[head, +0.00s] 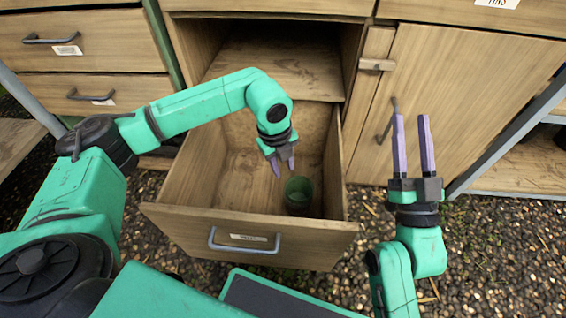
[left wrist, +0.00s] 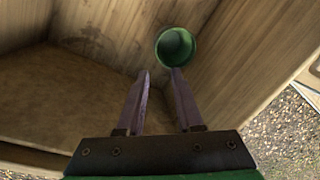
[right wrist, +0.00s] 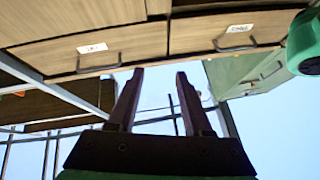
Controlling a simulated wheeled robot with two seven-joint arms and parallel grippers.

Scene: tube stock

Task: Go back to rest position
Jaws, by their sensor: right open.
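My left gripper (head: 283,167) hangs inside the pulled-out drawer, above its floor, with the fingers pointing down. In the left wrist view its fingers (left wrist: 160,85) are apart with nothing between them. A green cup or tube (head: 298,193) stands in the drawer near its front, just beyond the left fingertips; it also shows in the left wrist view (left wrist: 176,47), apart from the fingers. My right gripper (head: 412,135) points up outside the drawer, to its right. In the right wrist view its fingers (right wrist: 158,85) are apart and empty.
The open drawer (head: 265,249) has a grey handle and high walls around my left gripper. A closed cabinet door (head: 455,100) is behind my right gripper. Closed drawers (head: 95,50) are at the left. Gravel (head: 500,240) lies clear at the right.

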